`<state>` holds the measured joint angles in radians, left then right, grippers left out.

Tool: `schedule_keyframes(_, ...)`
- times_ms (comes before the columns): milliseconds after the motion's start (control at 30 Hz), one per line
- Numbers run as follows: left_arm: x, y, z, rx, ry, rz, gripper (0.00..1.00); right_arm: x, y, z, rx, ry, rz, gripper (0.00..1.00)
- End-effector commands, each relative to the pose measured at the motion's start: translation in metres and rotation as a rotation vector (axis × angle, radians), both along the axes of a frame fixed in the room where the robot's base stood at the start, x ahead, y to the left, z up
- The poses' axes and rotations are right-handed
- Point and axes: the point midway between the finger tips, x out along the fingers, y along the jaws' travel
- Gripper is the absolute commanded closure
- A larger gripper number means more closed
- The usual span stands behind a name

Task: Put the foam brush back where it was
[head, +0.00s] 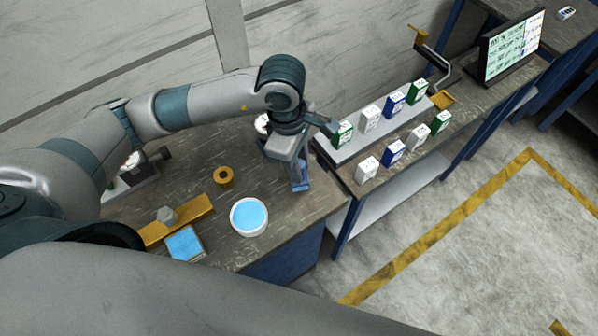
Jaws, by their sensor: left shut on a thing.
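My left gripper (299,176) is above the right part of the dark worktop (215,146), fingers pointing down. It is shut on a small blue thing (301,183), which looks like the foam brush; the fingers hide part of it, and I cannot tell whether it touches the worktop. A white bowl with a blue filling (249,217) stands to the left of and nearer than the gripper. My right gripper is not in view.
A brass ring (223,176), a yellow bar (190,217) with a grey knob and a blue square pad (185,244) are on the left of the worktop. On the right bench stand several small boxes (395,104), a yellow-handled crank (430,50) and a monitor (511,47).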

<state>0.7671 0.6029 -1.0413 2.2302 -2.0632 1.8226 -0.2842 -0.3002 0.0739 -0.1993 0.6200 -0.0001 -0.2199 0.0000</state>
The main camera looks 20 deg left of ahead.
Motion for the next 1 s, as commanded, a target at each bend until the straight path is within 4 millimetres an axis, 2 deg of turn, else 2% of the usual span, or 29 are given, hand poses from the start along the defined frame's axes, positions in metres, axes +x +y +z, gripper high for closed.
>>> schedule_keyframes(300,-0.001,0.000,-0.029,0.001,0.005,0.002,1.00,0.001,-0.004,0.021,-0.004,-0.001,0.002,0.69)
schedule_keyframes(400,-0.001,0.000,-0.037,0.000,0.003,0.002,1.00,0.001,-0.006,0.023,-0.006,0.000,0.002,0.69)
schedule_keyframes(867,0.000,0.000,-0.043,0.000,0.001,0.000,1.00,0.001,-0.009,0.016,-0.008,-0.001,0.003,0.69)
schedule_keyframes(900,0.000,0.000,-0.042,0.000,0.001,0.000,0.70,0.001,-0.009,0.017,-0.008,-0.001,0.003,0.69)
schedule_keyframes(967,0.000,0.000,-0.042,0.000,0.001,0.000,0.59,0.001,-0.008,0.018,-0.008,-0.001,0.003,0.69)
schedule_keyframes(1000,0.000,0.000,-0.042,0.000,0.001,0.000,0.59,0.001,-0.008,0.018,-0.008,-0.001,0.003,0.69)
